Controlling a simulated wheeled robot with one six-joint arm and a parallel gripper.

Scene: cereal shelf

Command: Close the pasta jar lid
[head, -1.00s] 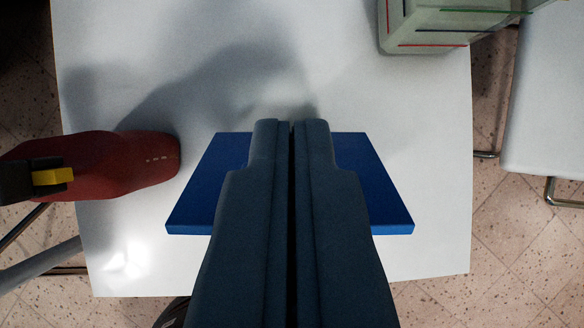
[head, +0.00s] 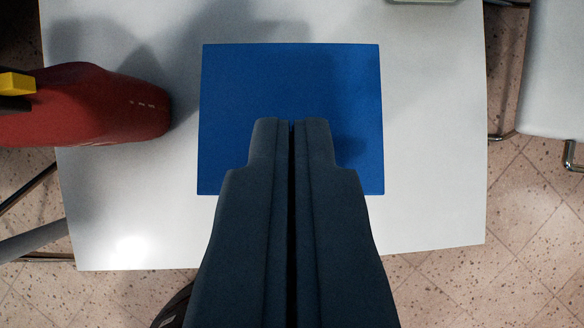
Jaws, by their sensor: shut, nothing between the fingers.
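My gripper (head: 291,122) points up the picture from the bottom middle. Its two dark fingers are shut with nothing between them. The fingertips are over the middle of a flat blue square panel (head: 240,100); I cannot tell if they touch it. I see no clear pasta jar, and I cannot tell whether the blue panel is its lid. The fingers hide the panel's lower middle part.
The white table (head: 430,150) has free room right of the panel. A red rounded object (head: 100,110) with a yellow part (head: 16,84) reaches in from the left. A greenish-grey box edge (head: 420,2) shows at the top. A pale seat (head: 555,70) stands at the right.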

